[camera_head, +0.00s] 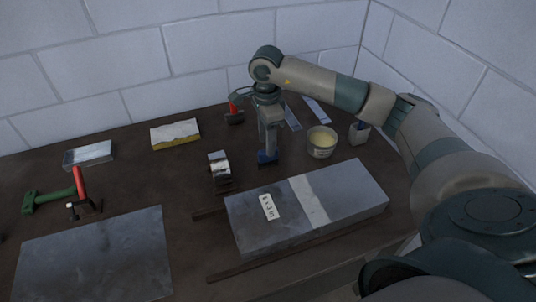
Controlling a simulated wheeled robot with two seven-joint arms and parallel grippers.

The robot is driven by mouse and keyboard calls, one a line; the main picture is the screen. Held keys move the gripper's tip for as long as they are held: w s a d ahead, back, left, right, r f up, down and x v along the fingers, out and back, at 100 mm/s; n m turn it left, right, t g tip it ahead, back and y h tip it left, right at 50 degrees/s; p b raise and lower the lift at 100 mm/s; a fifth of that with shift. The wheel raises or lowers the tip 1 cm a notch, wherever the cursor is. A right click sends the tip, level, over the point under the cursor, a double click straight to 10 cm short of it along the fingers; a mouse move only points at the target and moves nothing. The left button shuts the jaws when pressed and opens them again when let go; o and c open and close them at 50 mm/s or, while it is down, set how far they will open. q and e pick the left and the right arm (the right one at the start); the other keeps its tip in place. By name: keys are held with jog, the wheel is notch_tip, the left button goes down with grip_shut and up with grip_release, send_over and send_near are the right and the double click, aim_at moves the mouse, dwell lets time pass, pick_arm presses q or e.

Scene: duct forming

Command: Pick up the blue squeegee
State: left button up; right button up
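The blue squeegee (268,157) shows as a small dark blue piece on the brown table, just behind the grey duct. My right arm reaches in from the right, and my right gripper (270,148) points straight down directly over the squeegee. The fingertips are at or very near its top, and the gripper hides part of it. The view is too small to tell whether the fingers are closed on it. My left gripper is not in view.
The grey duct (355,193) lies in front, with a metal tape roll (219,168) left of the squeegee and a tub of pale paste (321,143) to its right. A red-handled tool (234,115) stands behind. A sheet (95,258) lies front left.

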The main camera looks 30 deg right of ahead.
dwell(0.3)
jog(key=shift+d+f+p, duration=0.1)
jog(key=shift+f+p, duration=0.75)
jog(key=shift+p, duration=0.05)
notch_tip(320, 180, down, 2)
jog(key=shift+d+f+p, duration=0.1)
jog(key=shift+p, duration=0.45)
jog(key=shift+f, duration=0.7)
jog(key=shift+c, duration=0.6)
grip_shut()
